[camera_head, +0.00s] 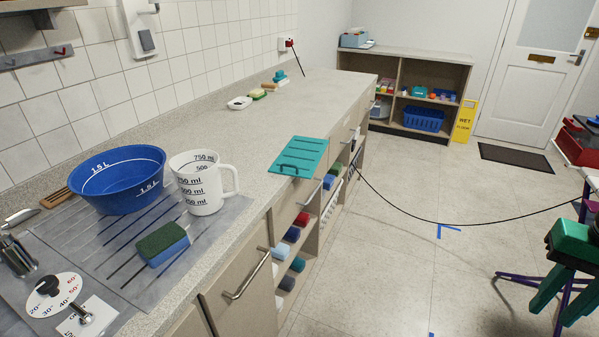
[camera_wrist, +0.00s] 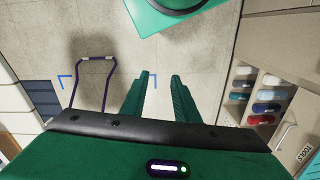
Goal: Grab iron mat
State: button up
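A flat teal mat with slots and a darker loop handle, which I take for the iron mat (camera_head: 309,147), lies on the counter's front edge in the head view. Part of it sticks out past the edge. My gripper (camera_head: 552,312) is green and stands at the lower right of the head view, well apart from the mat. In the wrist view its two fingers (camera_wrist: 161,76) are spread, with only floor between them.
The counter (camera_head: 330,95) holds a blue basin (camera_head: 118,178), a measuring jug (camera_head: 203,184) and a sponge (camera_head: 163,243). Cubbies with colored bundles (camera_head: 281,251) lie beneath. A black cord (camera_head: 440,222) crosses the floor. Purple legs (camera_wrist: 95,60) stand left of my fingers. Mid-floor is otherwise largely clear.

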aim_at(301, 157)
jog(key=k, duration=0.7)
jog(key=z, duration=0.4)
jog(key=i, duration=1.6)
jog(key=u, duration=0.35)
